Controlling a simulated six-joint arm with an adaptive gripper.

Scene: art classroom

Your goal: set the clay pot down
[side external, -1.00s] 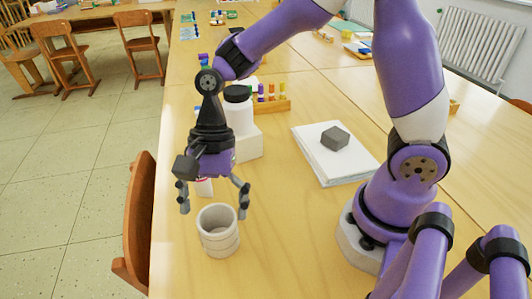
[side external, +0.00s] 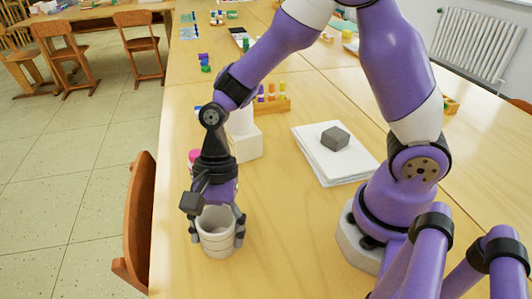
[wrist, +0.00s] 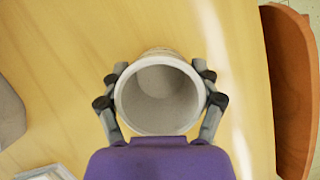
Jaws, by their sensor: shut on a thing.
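The clay pot (side external: 217,240) is a pale grey, open-topped cylinder with ridges around its side. It stands upright at the near left part of the wooden table, and I see no clear gap under it. My gripper (side external: 219,234) is lowered over it, with one finger on each side, shut on its wall. In the wrist view the pot (wrist: 159,98) opens toward the camera and looks empty, and the fingers of my gripper (wrist: 160,100) press it from left and right.
A white block (side external: 247,144) stands behind my gripper, with a rack of coloured sticks (side external: 272,104) beyond it. A dark grey faceted lump (side external: 335,138) lies on white paper (side external: 345,169) to the right. A wooden chair (side external: 138,225) is at the left table edge. Table right of the pot is clear.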

